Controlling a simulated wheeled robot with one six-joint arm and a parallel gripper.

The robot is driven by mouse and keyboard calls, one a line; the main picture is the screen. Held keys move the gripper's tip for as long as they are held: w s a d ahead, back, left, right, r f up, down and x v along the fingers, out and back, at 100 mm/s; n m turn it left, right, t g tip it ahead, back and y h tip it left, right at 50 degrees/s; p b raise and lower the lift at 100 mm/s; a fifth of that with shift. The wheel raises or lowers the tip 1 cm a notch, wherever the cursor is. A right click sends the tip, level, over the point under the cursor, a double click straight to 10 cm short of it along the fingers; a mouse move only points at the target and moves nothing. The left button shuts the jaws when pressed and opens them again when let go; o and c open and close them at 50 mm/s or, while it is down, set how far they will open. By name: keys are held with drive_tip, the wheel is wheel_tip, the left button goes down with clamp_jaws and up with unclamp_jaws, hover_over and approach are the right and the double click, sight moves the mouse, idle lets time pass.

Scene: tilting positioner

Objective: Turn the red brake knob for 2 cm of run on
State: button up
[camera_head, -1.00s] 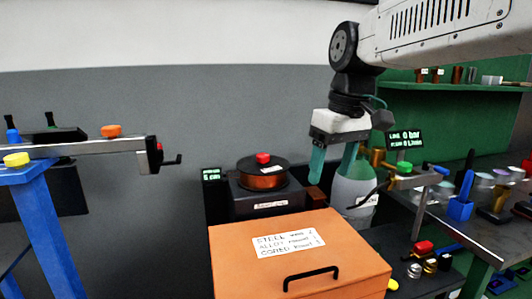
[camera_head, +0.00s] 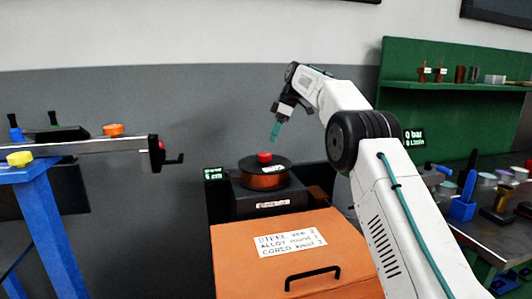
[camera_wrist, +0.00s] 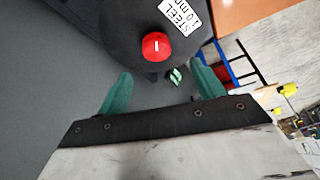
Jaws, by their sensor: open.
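The red brake knob (camera_head: 264,157) sits on top of a dark round spool with a copper-coloured winding (camera_head: 266,181), on a dark unit. In the wrist view the red knob (camera_wrist: 156,46) has a white mark on its top and lies ahead of the fingers, a little left of the midpoint between them. My gripper (camera_head: 275,131) is above the knob and slightly right of it, apart from it. Its two green fingers (camera_wrist: 158,90) are spread and empty. A white label (camera_wrist: 180,15) on the spool reads STEEL 1.0 mm. A small green display (camera_head: 213,174) stands left of the spool.
An orange box (camera_head: 290,255) with a black handle and a paper label stands in front of the spool unit. A blue stand with a rail (camera_head: 80,149) is at left. A cluttered workbench (camera_head: 490,225) with a green backboard is at right.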

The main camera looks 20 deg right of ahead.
sight(265, 154)
drive_tip(key=x, duration=0.8)
drive_tip(key=shift+w+f, duration=0.2)
drive_tip(key=shift+w, duration=0.15)
drive_tip(key=c, duration=1)
